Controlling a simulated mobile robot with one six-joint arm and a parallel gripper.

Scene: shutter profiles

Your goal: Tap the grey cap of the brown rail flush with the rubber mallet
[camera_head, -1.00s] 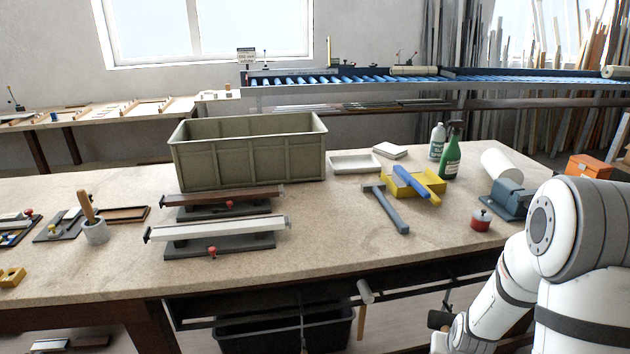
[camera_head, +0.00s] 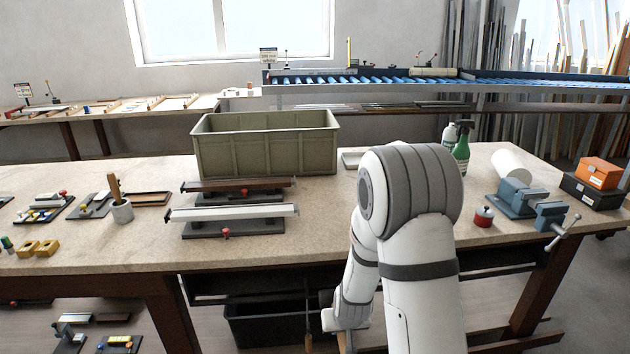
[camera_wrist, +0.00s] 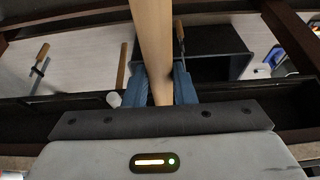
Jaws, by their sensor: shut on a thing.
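The brown rail (camera_head: 240,186) lies in a dark fixture with a red knob, in front of the olive crate. A small greyish end piece (camera_head: 294,183), which looks like its cap, is at the rail's right end; its gap is too small to tell. In the wrist view my gripper (camera_wrist: 160,95) has its blue fingers shut around a pale wooden handle (camera_wrist: 152,40), which looks like the rubber mallet's. The mallet's head is out of view.
A white rail (camera_head: 235,211) in its own fixture lies nearer the bench front. The olive crate (camera_head: 265,145) stands behind. A cup with a wooden-handled tool (camera_head: 122,211) stands left. A red-topped tin (camera_head: 484,216) and blue vise (camera_head: 515,198) are right. The bench's underside frame is close.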

